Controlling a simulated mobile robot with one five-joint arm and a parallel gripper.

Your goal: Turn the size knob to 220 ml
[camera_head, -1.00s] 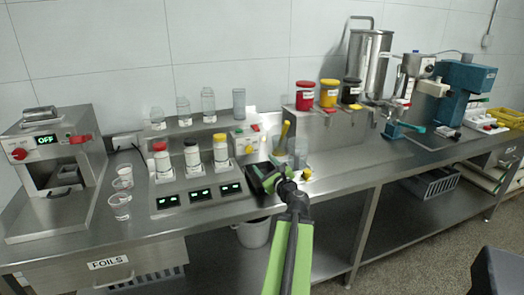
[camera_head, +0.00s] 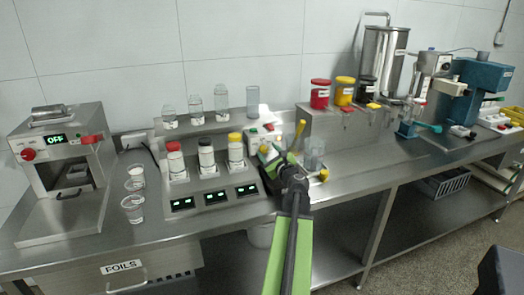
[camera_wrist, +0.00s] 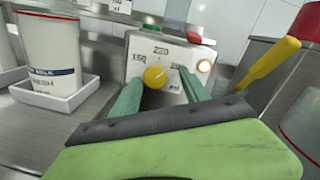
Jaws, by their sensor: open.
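The size knob (camera_wrist: 155,77) is a round yellow dial on the front of a pale control box (camera_wrist: 165,55) in the wrist view. Labels stand around it: 150 at the left, 220 at the top (camera_wrist: 161,51) and another at the right, partly hidden by a finger. The knob's exact pointer direction is hard to tell. My gripper (camera_wrist: 160,80) is open, with one green finger on each side of the knob; I cannot tell whether they touch it. In the head view my gripper (camera_head: 272,160) is just in front of the box (camera_head: 258,137).
A yellow-handled tool (camera_wrist: 270,58) leans close at the right. The box has a red button (camera_wrist: 194,38), a green button (camera_wrist: 152,27) and a lit lamp (camera_wrist: 204,66).

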